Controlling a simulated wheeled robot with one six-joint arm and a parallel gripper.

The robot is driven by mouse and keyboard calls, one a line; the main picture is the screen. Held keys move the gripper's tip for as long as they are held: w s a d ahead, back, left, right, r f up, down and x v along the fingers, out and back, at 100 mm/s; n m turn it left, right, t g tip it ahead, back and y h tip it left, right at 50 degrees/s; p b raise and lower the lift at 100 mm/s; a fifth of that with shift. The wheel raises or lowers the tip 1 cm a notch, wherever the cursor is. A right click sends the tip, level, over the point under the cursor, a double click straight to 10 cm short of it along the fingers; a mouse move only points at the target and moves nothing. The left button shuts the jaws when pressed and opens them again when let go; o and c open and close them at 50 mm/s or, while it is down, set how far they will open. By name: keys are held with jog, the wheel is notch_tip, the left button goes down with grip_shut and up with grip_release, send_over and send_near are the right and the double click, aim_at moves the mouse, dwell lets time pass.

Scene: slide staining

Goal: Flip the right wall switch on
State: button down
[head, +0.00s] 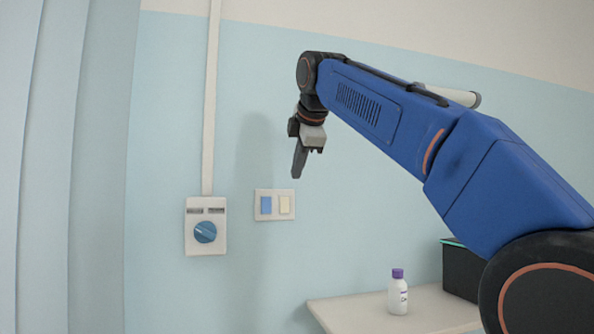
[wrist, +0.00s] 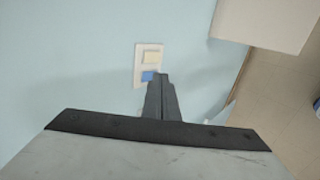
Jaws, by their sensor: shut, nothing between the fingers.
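The wall plate (head: 274,217) holds two rocker switches side by side in the head view. The left switch (head: 266,205) is blue and the right switch (head: 285,205) is cream. In the wrist view the plate (wrist: 138,74) appears turned, with the cream switch (wrist: 150,56) above the blue switch (wrist: 149,76). My gripper (head: 296,176) is shut and empty, pointing down, above and slightly right of the plate in the head view. In the wrist view its shut fingers (wrist: 160,77) overlap the plate's lower part beside the blue switch. I cannot tell which way either switch is tilted.
A control box with a blue knob (head: 205,232) is on the wall left of the plate, with a conduit (head: 211,100) above it. A shelf (head: 345,312) at lower right holds a purple-capped bottle (head: 398,295) and a dark box (head: 460,271).

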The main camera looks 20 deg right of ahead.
jog(key=shift+f, duration=0.1)
jog(key=shift+s+f, duration=0.2)
jog(key=shift+f, duration=0.7)
send_near(285, 211)
notch_tip(285, 211, down, 3)
jog(key=w, duration=0.3)
jog(key=shift+f, duration=0.4)
jog(key=shift+w, duration=0.55)
